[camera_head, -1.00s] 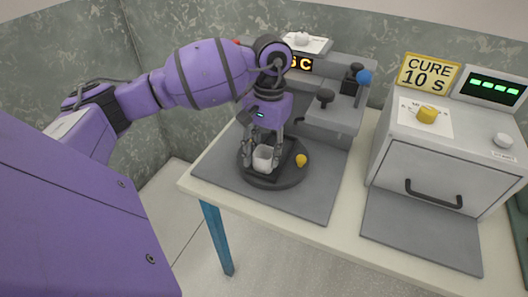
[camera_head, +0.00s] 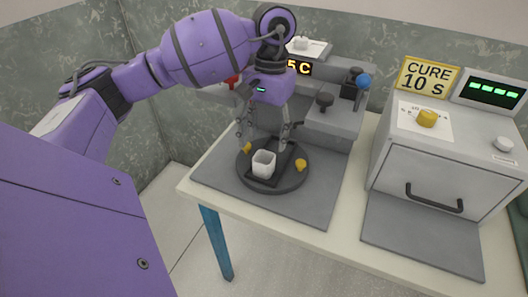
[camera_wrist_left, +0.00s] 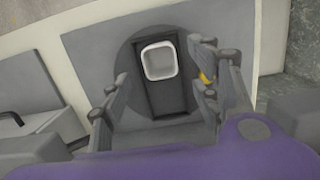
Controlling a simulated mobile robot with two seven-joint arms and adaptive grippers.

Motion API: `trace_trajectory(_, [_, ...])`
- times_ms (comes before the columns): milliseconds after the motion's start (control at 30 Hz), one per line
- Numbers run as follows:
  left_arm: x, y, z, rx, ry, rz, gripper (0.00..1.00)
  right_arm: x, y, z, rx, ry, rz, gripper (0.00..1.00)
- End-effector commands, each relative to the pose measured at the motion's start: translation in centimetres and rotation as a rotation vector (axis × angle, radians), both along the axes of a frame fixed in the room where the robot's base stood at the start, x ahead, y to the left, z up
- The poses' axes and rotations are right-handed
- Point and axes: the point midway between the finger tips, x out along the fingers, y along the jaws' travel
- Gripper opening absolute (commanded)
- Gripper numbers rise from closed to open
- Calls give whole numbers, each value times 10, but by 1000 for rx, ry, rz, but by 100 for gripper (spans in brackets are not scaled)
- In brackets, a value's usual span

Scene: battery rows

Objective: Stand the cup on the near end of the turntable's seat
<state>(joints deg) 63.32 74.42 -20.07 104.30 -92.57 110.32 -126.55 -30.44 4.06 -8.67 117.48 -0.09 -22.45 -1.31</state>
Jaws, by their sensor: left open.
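The white cup (camera_head: 263,164) stands upright on the near end of the dark rectangular seat (camera_head: 284,158) of the round turntable (camera_head: 290,181). In the left wrist view the cup (camera_wrist_left: 159,60) sits at one end of the seat (camera_wrist_left: 168,97), with its open mouth facing the camera. My left gripper (camera_head: 264,140) is open and empty, above and behind the cup. Its fingers are spread wide and apart from the cup. In the left wrist view the fingers (camera_wrist_left: 155,100) show on both sides of the seat. My right gripper is not in view.
The grey machine (camera_head: 330,122) with dark and blue knobs stands behind. An oven (camera_head: 430,170) with a handle and a "CURE 10 S" sign (camera_head: 428,75) stands at right. The grey mat (camera_head: 320,205) in front is clear.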

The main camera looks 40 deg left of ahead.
Motion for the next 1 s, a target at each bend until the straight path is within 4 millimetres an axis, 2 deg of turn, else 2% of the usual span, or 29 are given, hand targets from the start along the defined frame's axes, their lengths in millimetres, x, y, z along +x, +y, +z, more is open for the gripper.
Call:
trace_trajectory(33, [3,0,12,1,-3,0,57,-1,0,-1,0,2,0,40])
trace_trajectory(133, [5,1,30,1,-2,1,57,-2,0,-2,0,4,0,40])
trace_trajectory(333, [8,2,52,0,1,1,57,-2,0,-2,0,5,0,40])
trace_trajectory(1000, [8,2,56,0,1,0,57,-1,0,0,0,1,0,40])
